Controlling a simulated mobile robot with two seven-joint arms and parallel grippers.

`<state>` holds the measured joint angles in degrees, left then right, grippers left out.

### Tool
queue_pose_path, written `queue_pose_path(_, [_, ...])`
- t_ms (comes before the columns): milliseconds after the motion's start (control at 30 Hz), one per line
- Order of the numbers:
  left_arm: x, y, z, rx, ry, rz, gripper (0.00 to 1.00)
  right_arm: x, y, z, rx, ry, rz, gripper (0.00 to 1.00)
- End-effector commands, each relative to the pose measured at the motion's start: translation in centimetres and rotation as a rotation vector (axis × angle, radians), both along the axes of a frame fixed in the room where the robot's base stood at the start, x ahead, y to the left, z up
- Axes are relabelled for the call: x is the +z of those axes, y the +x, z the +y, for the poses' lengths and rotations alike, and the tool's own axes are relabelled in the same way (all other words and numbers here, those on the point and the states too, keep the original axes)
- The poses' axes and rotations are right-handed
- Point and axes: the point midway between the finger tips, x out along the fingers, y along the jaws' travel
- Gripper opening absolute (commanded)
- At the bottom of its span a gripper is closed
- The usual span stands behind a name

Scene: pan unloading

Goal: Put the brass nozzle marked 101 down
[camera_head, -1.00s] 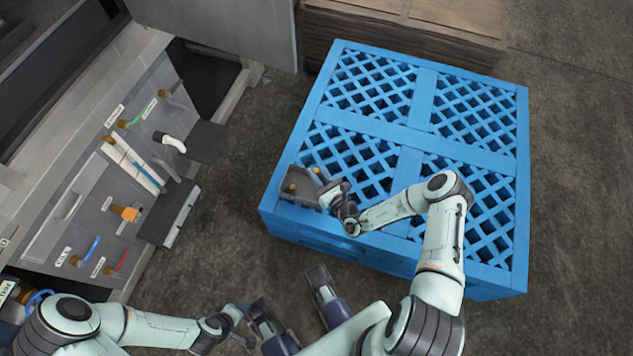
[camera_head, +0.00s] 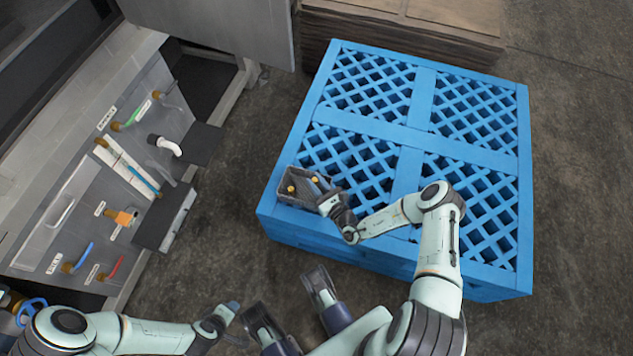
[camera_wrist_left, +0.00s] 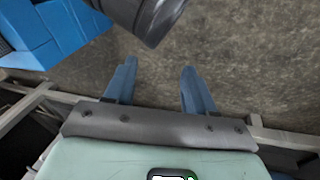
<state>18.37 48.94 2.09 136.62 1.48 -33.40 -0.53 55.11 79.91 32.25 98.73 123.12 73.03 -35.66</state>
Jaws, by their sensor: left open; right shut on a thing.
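A small grey tray (camera_head: 291,175) sits on the near left corner of the blue pallet. A brass piece (camera_head: 291,188) shows inside it at the left. My right gripper (camera_head: 321,187) is at the tray's right side, pointing down into it, and shut on a brass nozzle (camera_head: 314,180), mostly hidden by the fingers. I cannot read its mark or tell whether it touches the tray floor. My left gripper (camera_wrist_left: 160,85) is open and empty over the floor in the left wrist view, away from the pallet.
The blue pallet (camera_head: 395,135) has a lattice top, otherwise clear apart from the tray. On the left a grey panel (camera_head: 100,180) carries several coloured handles and a white elbow pipe (camera_head: 167,145). Bare floor (camera_head: 225,215) lies between panel and pallet. A wooden stack (camera_head: 400,35) stands behind.

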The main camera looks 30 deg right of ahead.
Motion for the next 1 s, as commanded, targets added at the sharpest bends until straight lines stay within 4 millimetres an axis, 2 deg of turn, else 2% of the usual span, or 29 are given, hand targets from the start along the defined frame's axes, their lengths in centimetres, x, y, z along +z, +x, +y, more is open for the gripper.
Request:
queue_pose_path(167, [-0.2,0.3,0.2,0.003,0.004,-0.006,0.55,-0.5,0.0,0.0,0.001,0.000,0.002,0.00])
queue_pose_path(200, [-0.1,0.3,0.2,0.003,0.004,-0.006,0.55,-0.5,-0.1,0.0,0.001,0.000,0.004,0.28])
queue_pose_path(300, [-0.1,0.2,0.2,0.003,0.004,-0.006,0.55,-0.6,-0.1,0.0,0.001,0.000,0.006,0.55])
queue_pose_path(567, [-0.1,0.2,0.1,0.003,0.003,-0.006,0.55,-0.7,-0.2,0.0,0.001,-0.001,0.012,0.55])
queue_pose_path(733, [0.5,-0.5,-0.2,-0.005,-0.006,0.012,0.55,0.7,-0.2,0.0,0.000,-0.002,0.010,0.55])
queue_pose_path(1000, [2.3,-2.9,-1.5,-0.031,-0.037,0.074,0.55,0.9,-5.9,-0.4,-0.002,0.002,0.008,0.55])
